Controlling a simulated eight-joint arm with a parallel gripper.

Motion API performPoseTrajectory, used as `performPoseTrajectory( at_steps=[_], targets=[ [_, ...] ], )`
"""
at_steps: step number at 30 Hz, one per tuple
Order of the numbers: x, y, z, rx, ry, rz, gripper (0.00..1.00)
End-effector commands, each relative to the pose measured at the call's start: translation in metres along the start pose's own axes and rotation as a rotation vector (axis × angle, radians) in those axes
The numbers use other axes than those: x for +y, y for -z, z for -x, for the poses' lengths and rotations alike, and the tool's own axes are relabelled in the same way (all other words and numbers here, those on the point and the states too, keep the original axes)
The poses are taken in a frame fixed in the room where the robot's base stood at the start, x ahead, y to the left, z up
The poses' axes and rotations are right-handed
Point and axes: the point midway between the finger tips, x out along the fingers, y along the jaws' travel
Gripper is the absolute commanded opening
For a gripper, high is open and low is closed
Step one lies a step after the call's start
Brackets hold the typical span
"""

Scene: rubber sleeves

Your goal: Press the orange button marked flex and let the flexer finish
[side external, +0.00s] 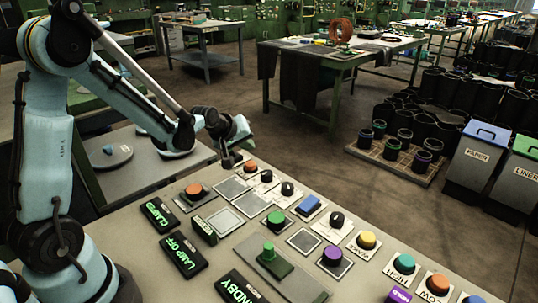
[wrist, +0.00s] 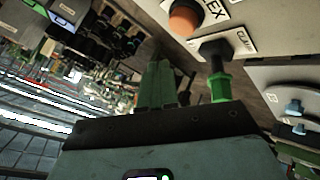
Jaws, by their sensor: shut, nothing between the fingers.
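The orange button (wrist: 183,21) shows in the wrist view beside a white card whose visible letters read "LEX". A black knob (wrist: 213,47) sits next to it on a card that seems to read "CLAMP". In the side view I take the small orange button (side external: 249,166) at the panel's far edge to be the same one. The fingers (wrist: 160,80) also show in the wrist view, below the button. The flexer cannot be made out for certain.
Lit signs read "CLAMPED" (side external: 158,215), "LAMP OFF" (side external: 184,254) and "STANDBY" (side external: 243,288). Another orange button (side external: 194,190), a green button (side external: 276,217) and several other controls crowd the panel. Bins (side external: 477,165) stand at the right, beyond the panel.

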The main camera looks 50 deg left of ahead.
Motion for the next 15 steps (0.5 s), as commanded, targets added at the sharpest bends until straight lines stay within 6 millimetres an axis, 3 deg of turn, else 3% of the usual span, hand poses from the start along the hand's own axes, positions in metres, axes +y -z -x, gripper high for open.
performPoseTrajectory(
  at_steps=[6, 15],
  targets=[
    [-0.01, -0.01, -0.015, 0.0, 0.0, 0.0, 0.0],
    [-0.014, -0.014, -0.019, 0.0, 0.0, 0.0, 0.0]
  ],
)
